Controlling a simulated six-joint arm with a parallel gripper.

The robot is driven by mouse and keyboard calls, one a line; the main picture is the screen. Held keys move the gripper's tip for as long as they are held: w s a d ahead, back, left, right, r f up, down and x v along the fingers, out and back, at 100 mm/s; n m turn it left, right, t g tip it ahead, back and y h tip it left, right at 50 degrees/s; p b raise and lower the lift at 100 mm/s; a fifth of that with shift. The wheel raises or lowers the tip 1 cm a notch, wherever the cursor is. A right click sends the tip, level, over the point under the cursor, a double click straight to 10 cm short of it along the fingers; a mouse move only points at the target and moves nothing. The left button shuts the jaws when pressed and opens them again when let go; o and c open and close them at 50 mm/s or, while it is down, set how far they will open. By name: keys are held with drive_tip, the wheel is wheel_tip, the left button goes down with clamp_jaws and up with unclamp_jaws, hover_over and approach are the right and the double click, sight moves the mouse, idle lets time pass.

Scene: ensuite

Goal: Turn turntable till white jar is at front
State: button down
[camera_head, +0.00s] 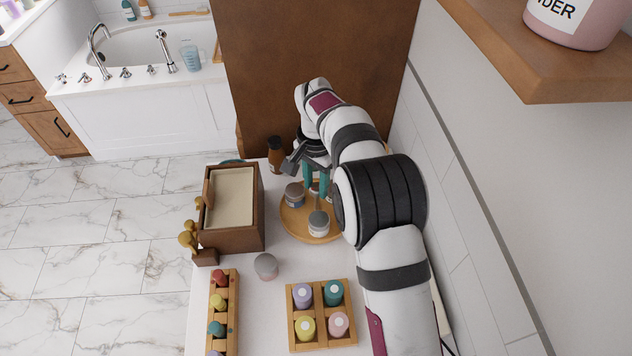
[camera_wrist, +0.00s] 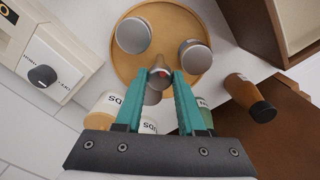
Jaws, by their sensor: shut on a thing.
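The round wooden turntable (camera_head: 291,222) sits on the white counter; it also shows in the wrist view (camera_wrist: 168,80). A white jar with a grey lid (camera_head: 318,226) stands near its front edge, and also shows in the wrist view (camera_wrist: 133,36). A second grey-lidded jar (camera_head: 294,198) with a darker label stands at its left; it also shows in the wrist view (camera_wrist: 195,55). My gripper (camera_head: 317,192), with teal fingers, reaches down over the turntable.
An amber bottle (camera_head: 275,156) stands behind the turntable. A brown box (camera_head: 232,220) is close on the left. A lone grey-lidded jar (camera_head: 266,267) and a wooden tray of colourful jars (camera_head: 321,341) stand in front. Labelled containers (camera_wrist: 111,104) are partly hidden by my fingers.

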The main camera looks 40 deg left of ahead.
drive_tip(key=shift+m, duration=3.6)
drive_tip(key=shift+w+m, duration=0.1)
drive_tip(key=shift+m, duration=3.3)
drive_tip(key=c, duration=0.5)
unclamp_jaws()
wheel_tip(320, 180, up, 16)
drive_tip(key=shift+f, duration=0.15)
